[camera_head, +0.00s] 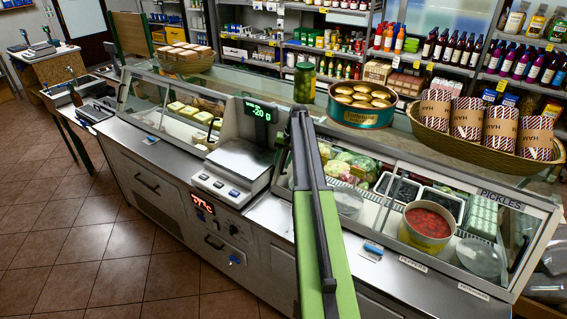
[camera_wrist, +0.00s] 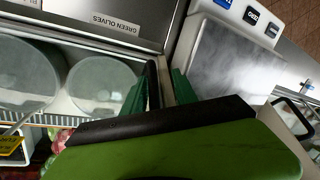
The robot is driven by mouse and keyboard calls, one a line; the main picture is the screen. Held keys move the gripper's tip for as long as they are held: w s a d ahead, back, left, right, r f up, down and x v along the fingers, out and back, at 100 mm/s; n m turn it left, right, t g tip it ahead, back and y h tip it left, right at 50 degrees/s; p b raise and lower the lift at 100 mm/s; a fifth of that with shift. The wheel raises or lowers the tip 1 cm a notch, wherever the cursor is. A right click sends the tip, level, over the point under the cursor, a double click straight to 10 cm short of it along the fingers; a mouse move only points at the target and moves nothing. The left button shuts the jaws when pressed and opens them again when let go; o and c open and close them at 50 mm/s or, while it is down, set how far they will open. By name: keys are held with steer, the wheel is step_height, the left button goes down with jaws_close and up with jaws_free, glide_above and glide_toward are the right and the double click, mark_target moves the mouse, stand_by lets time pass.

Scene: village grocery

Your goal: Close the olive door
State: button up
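A "GREEN OLIVES" label (camera_wrist: 108,23) is on a steel strip at the top of the wrist view. I cannot make out the olive door itself clearly, nor how far open it is. Below the strip, two round pale covers or bowls (camera_wrist: 100,85) lie in the case. My gripper (camera_wrist: 157,88) shows green finger parts beside a dark upright bar. I cannot tell whether the bar is part of the case or of my gripper, or whether anything is held. In the head view my green and black arm reaches over the counter and hides part of the case beside the scale.
The weighing scale (camera_head: 234,170) stands left of my arm. The glass case right of my arm has a "PICKLES" label (camera_head: 500,200) and a red-filled bowl (camera_head: 427,226). A jar (camera_head: 304,83), a round tin (camera_head: 361,110) and a basket (camera_head: 440,133) stand on top. The tiled floor (camera_head: 80,240) at left is clear.

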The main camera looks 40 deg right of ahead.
steer(key=shift+d, duration=0.2)
steer(key=shift+s+r, duration=0.1)
steer(key=shift+r, duration=0.1)
steer(key=p+v, duration=1.6)
steer(key=v, duration=0.1)
steer(key=shift+p, duration=0.35)
